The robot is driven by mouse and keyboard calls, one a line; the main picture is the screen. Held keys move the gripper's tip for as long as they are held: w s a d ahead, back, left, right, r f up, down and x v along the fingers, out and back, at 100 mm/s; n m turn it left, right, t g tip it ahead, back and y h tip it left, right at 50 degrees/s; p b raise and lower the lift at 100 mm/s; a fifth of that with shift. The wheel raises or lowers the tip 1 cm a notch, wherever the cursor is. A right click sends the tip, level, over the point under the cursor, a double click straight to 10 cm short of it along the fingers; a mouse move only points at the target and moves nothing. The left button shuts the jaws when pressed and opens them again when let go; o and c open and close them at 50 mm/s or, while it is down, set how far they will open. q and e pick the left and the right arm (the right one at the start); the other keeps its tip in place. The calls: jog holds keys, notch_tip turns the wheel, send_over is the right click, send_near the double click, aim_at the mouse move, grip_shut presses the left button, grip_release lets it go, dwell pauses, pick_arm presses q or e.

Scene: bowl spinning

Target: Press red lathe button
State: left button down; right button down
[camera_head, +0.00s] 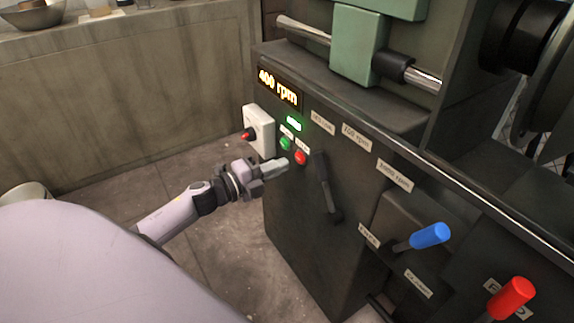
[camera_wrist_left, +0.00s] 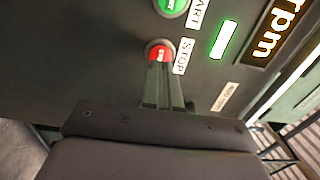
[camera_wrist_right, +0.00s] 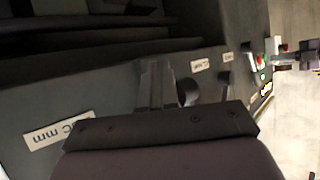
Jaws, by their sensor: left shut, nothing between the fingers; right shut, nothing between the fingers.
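The red button (camera_head: 301,157) is on the lathe's dark front panel, beside the green button (camera_head: 286,143). In the left wrist view the red button (camera_wrist_left: 159,51) has a STOP label next to it, and the green button (camera_wrist_left: 172,5) has a START label. My left gripper (camera_head: 284,163) is shut and empty, its tips close to the red button; in the left wrist view the fingertips (camera_wrist_left: 160,66) overlap its lower edge. I cannot tell whether they touch. My right gripper (camera_wrist_right: 156,66) is shut and empty in the right wrist view, near the lathe's dark surface.
The lit display (camera_head: 279,87) reads 400 rpm, with a green light (camera_head: 294,123) below it. A white box with a red knob (camera_head: 249,134) is left of the buttons.

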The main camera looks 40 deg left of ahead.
aim_at(299, 158)
pick_arm(q)
jog(key=shift+x, duration=1.35)
jog(key=shift+w, duration=0.1)
pick_arm(e)
jog(key=shift+w+a, duration=0.3)
jog(key=shift+a, duration=0.05)
